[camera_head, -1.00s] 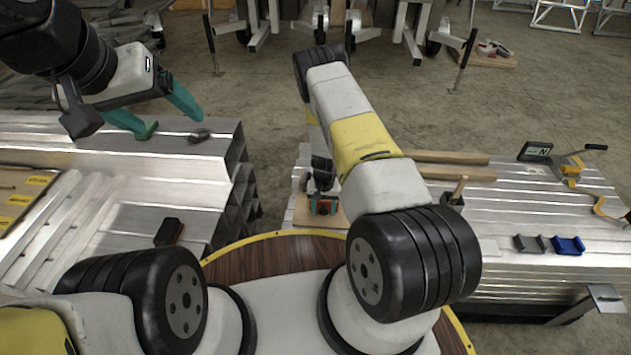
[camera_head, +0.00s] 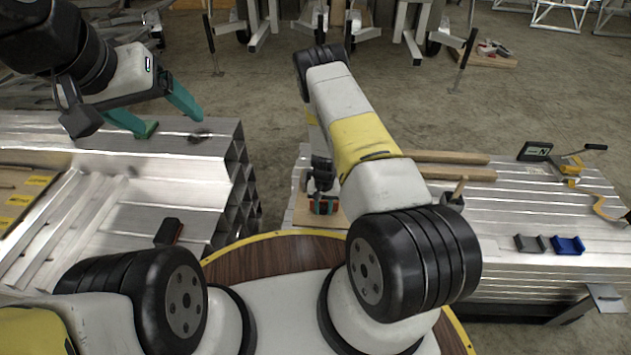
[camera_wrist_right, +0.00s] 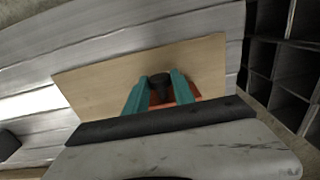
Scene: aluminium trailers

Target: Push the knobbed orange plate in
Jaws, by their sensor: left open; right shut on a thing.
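The orange plate (camera_wrist_right: 190,98) shows as a narrow strip in the right wrist view, with a dark round knob (camera_wrist_right: 160,88) on it. It lies on or against a light wooden board (camera_wrist_right: 100,85). My right gripper (camera_wrist_right: 161,82) has its teal fingers on either side of the knob and is shut on it. In the head view the orange plate (camera_head: 318,208) is small and partly hidden beneath my right gripper (camera_head: 322,200). Most of the plate is hidden by the gripper body, so how far in it sits cannot be told. My left gripper (camera_head: 166,112) is open and empty above the left aluminium stack.
Aluminium profiles (camera_head: 190,170) are stacked at the left. On the right stack (camera_head: 500,220) lie wooden bars (camera_head: 450,157), a clamp (camera_head: 572,170), a dark bracket (camera_head: 530,243) and a blue bracket (camera_head: 568,245).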

